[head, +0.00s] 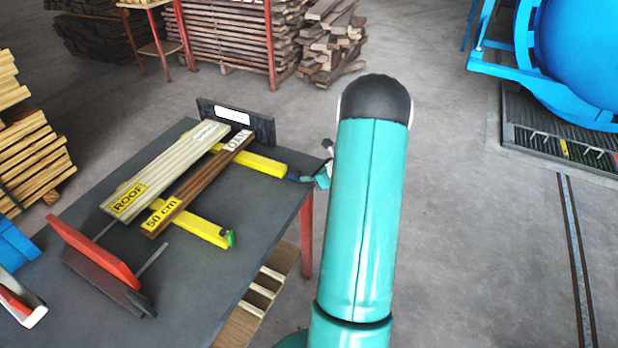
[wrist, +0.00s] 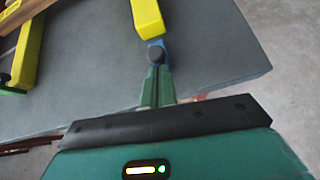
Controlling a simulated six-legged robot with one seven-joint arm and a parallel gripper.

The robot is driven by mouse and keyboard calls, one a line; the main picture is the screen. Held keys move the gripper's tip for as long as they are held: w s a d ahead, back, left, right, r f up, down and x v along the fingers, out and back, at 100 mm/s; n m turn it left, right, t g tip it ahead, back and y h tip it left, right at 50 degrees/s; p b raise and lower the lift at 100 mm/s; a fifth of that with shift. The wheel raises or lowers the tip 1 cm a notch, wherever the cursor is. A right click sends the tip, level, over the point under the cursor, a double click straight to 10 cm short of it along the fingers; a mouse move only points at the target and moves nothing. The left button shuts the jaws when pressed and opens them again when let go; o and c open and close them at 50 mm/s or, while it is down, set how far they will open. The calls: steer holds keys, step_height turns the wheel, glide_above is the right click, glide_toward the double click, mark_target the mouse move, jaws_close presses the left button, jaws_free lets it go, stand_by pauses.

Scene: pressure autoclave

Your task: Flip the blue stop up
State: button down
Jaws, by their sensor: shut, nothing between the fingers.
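The blue stop (wrist: 164,46) shows at the end of the far yellow bar (wrist: 147,16) in the wrist view, partly hidden by a dark round piece. In the head view the blue stop (head: 293,177) is a small dark-blue bit at that bar's right end, lying low and roughly in line with it. My gripper (wrist: 157,72) is shut and empty, its tips right at the blue stop. I cannot tell whether they touch it. In the head view my gripper (head: 322,172) is at the table's right edge, partly hidden by my arm.
A pale board marked ROOF (head: 165,170) and a brown board (head: 195,188) lie across both yellow bars. The near yellow bar ends in a green stop (head: 231,238). A dark upright plate (head: 238,125) stands behind. The grey table (head: 215,285) is bare at front right.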

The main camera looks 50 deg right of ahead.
mark_target(298, 173)
steer(key=shift+w+r+g, duration=0.15)
steer(key=shift+r+g, duration=0.15)
steer(key=shift+w+a+r+g+h, duration=0.15)
steer(key=shift+w+r+g+h, duration=0.15)
steer(key=shift+r+g, duration=0.3)
steer(key=shift+w+a+r+g+h, duration=0.1)
steer(key=shift+w+r+g+h, duration=0.2)
steer(key=shift+g, duration=0.5)
steer(key=w+r+g, duration=0.1)
steer(key=w+g+h, duration=0.1)
steer(key=g, duration=0.1)
steer(key=shift+a+r, duration=0.3)
steer(key=shift+r, duration=0.05)
steer(key=w+g, duration=0.1)
steer(key=g, duration=0.2)
steer(key=w+r+g+h, duration=0.1)
steer(key=shift+w+a+g, duration=0.3)
steer(key=shift+w+g, duration=0.05)
steer(key=shift+g, duration=0.05)
steer(key=w+g, duration=0.1)
steer(key=w+g+h, duration=0.1)
steer(key=g, duration=0.1)
steer(key=shift+w+a+r, duration=0.15)
steer(key=shift+a, duration=0.15)
steer(key=shift+r, duration=0.1)
steer(key=shift+r, duration=0.75)
